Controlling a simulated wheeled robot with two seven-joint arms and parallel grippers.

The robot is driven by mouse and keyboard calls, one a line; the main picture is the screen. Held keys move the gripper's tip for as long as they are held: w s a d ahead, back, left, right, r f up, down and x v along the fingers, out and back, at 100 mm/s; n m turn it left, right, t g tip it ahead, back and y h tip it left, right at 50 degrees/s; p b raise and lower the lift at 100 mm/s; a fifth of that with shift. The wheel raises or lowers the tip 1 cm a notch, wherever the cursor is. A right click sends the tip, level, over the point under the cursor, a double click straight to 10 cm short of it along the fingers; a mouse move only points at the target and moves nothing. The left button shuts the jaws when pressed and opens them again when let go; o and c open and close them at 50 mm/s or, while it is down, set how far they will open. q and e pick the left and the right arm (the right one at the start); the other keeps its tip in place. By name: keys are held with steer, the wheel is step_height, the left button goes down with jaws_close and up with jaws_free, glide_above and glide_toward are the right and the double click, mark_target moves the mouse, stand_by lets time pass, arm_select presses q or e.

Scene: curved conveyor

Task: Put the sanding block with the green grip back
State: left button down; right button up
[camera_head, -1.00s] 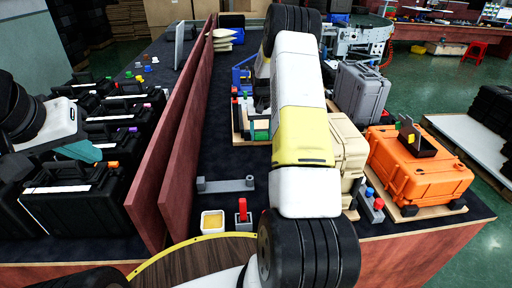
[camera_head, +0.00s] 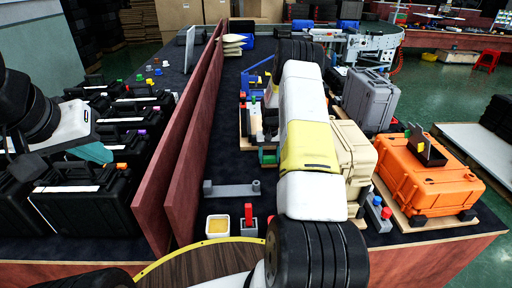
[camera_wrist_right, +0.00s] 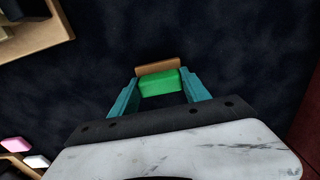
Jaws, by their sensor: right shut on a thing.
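The sanding block's green grip (camera_wrist_right: 160,83) is between the teal fingers of my right gripper (camera_wrist_right: 160,92) in the right wrist view. Its brown block (camera_wrist_right: 158,67) shows just beyond the grip. The gripper is shut on the grip and holds it over a dark surface. My left gripper (camera_head: 92,153) is at the left of the head view, above the black cases. Its teal fingers are partly seen from the side, and their gap cannot be made out.
Two tall red-brown dividers (camera_head: 190,140) run left of my right arm. Black cases (camera_head: 85,195) stand left of them. An orange case (camera_head: 425,175), a beige case (camera_head: 352,150) and a grey case (camera_head: 370,98) stand right. A cream tub (camera_head: 217,226) and grey bar (camera_head: 230,190) are near the front.

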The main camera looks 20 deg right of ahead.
steer(key=shift+f, duration=0.1)
steer(key=o, duration=1.2)
